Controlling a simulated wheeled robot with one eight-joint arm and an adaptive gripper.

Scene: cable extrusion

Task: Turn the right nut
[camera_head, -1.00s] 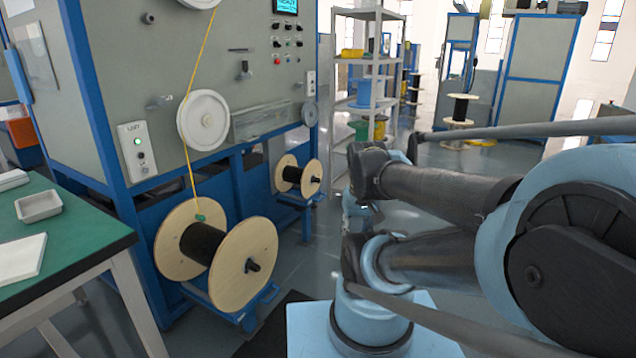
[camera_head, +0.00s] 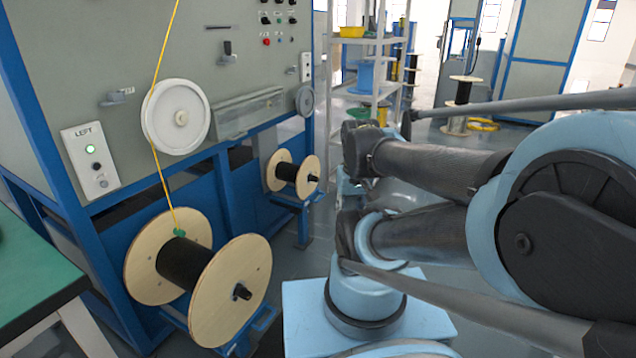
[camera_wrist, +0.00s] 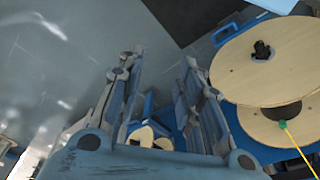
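A large wooden spool (camera_head: 229,290) with a black core sits low at the machine's left. A black nut (camera_head: 241,292) sticks out of its right disc; it also shows in the wrist view (camera_wrist: 262,50). A smaller spool (camera_head: 309,177) stands farther right, with a small dark nut (camera_head: 314,178) at its right face. In the wrist view my gripper (camera_wrist: 160,68) has its two fingers apart with nothing between the tips. The large spool lies right of the fingers, apart from them. My gripper is not clearly visible in the head view.
The blue-framed machine (camera_head: 60,40) carries a LEFT button box (camera_head: 90,161) and a white pulley (camera_head: 176,116). A yellow cable runs over the pulley down to a green end on the large spool. A green-topped table (camera_head: 35,280) is at left. Shelves (camera_head: 374,60) stand behind.

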